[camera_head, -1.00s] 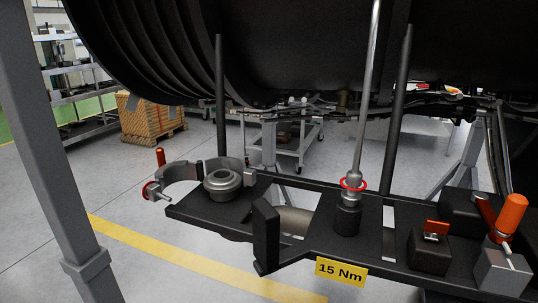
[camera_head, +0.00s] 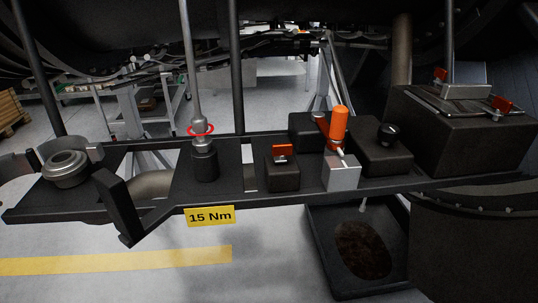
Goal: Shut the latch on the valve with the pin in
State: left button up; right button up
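On the dark bench, an upright orange handle (camera_head: 338,125) stands at a silver block (camera_head: 341,177), with a pale pin-like rod angled at the block's top. A red tab (camera_head: 282,150) sits on a small black block (camera_head: 281,177) to its left. At the right, a large black box (camera_head: 470,135) carries a silver fitting (camera_head: 466,91) with a red tab (camera_head: 440,74) at its far left and another red tab (camera_head: 502,104) at its near right. I cannot tell which part is the valve, whether a pin is in, or how the latches stand. Neither gripper shows.
A vertical rod with a red ring (camera_head: 201,130) rises from the bench. A ring-shaped fitting (camera_head: 65,167) and open clamp lie at the left, near an upright black plate (camera_head: 117,205). A dark tray (camera_head: 335,280) lies below.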

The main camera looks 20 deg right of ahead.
aim_at(280, 150)
jog(key=z, duration=2.35)
jog(key=k, duration=1.15)
jog(key=u, duration=1.3)
jog(key=i, duration=0.5)
jog(key=z, duration=0.05)
